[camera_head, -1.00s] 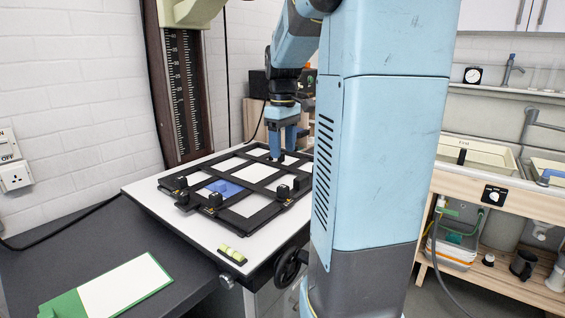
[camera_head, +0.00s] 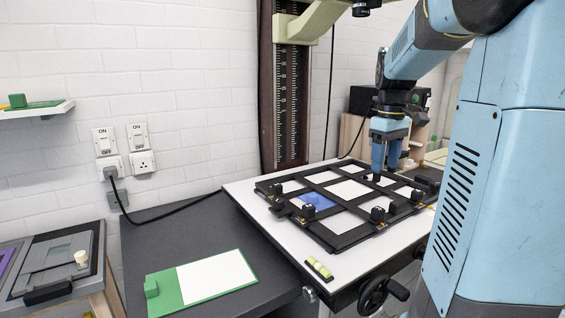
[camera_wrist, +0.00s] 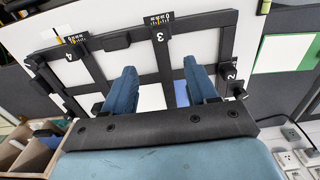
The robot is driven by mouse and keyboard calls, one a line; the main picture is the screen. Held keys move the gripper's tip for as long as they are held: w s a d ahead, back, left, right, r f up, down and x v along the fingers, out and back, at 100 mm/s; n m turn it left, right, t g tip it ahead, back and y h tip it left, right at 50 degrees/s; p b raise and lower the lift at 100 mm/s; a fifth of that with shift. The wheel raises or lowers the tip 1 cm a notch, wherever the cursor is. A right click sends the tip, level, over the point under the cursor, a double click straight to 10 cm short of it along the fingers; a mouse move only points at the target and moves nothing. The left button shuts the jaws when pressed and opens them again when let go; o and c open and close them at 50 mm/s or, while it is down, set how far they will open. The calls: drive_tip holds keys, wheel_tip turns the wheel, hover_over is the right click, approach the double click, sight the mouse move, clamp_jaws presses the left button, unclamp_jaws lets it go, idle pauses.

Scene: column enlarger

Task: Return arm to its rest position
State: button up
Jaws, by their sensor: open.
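My gripper (camera_head: 385,153) hangs at the end of my blue arm over the far right part of a black masking frame (camera_head: 345,238). Its two blue fingers point down and are apart. In the wrist view my gripper (camera_wrist: 157,88) shows the same open fingers with nothing held between them. The frame (camera_wrist: 205,20) lies below them, with small black blocks marked 3 and 4. Whether the fingertips touch the frame, I cannot tell. A blue piece (camera_head: 317,202) lies in one of the frame's openings.
The white baseboard (camera_head: 250,194) carries the frame. The enlarger column (camera_head: 290,95) stands behind it. A green board with a white sheet (camera_head: 215,276) lies on the dark bench (camera_head: 165,225). A hand wheel (camera_head: 372,297) sticks out at the front. Wall sockets (camera_head: 142,162) are at left.

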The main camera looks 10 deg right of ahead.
drive_tip(key=s+a+f+m+t, duration=0.3)
drive_tip(key=s+a+m+t, duration=0.1)
drive_tip(key=s+a, duration=1.3)
drive_tip(key=shift+s+t, duration=0.2)
drive_tip(key=shift+t, duration=0.6)
